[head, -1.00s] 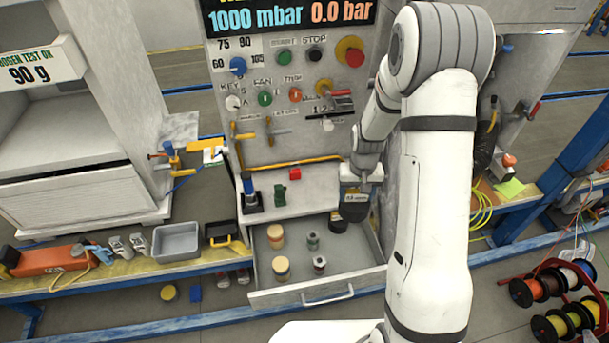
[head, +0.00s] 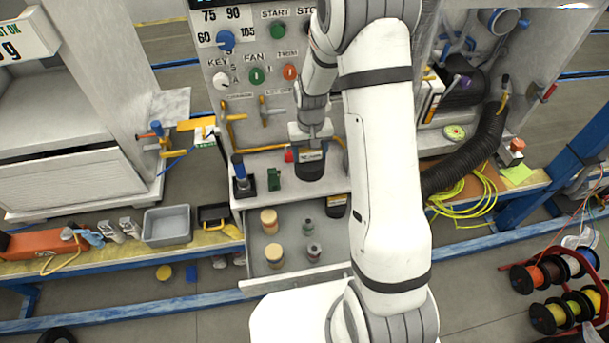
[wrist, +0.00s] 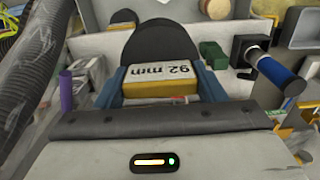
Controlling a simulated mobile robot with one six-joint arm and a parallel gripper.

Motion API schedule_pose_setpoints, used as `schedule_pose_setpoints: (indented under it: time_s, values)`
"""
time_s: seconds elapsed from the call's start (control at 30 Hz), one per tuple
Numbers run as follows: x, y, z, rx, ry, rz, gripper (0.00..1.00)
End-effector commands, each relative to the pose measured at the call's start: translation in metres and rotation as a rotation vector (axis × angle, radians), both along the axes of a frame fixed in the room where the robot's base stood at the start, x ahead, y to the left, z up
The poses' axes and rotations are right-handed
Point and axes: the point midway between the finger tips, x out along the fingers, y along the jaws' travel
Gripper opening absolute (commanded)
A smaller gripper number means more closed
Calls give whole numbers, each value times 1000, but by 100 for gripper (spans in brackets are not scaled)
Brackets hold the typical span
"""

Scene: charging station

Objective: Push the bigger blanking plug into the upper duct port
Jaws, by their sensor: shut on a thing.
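My gripper (wrist: 160,86) is shut on a dark round blanking plug (wrist: 160,42) by its yellow grip block, labelled "92 mm". A blue finger stands on each side of the block. In the head view my gripper (head: 311,148) holds this plug (head: 311,171) in front of the panel ledge, above the open drawer. A second dark plug (head: 336,206) with a label stands in the drawer, partly behind my arm; its label is too small to read. I cannot surely pick out the upper duct port; a grey collar with blue inside (head: 497,20) shows at the top right.
The drawer (head: 262,283) also holds tan and grey-green plugs. A blue-handled lever (head: 240,170) and a green block (head: 274,180) stand on the ledge. A black corrugated hose (head: 478,155) and yellow cable (head: 465,205) lie to the right.

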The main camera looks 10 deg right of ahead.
Motion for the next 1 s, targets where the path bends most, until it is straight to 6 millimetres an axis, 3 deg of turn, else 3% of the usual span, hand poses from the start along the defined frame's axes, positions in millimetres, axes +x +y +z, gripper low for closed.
schedule_pose_setpoints:
  time_s: [0.03, 0.1, 0.33, 0.73, 0.87, 1.0]
  values:
    - [10, 3, -12, 0, -7, 3, 24]
    - [23, 8, -13, 0, -9, 5, 24]
    - [56, 22, 1, 1, -10, 6, 24]
    - [69, 36, 35, 0, -2, 6, 24]
    - [69, 36, 24, 0, 3, 6, 24]
    - [68, 37, -11, -1, 5, 7, 24]
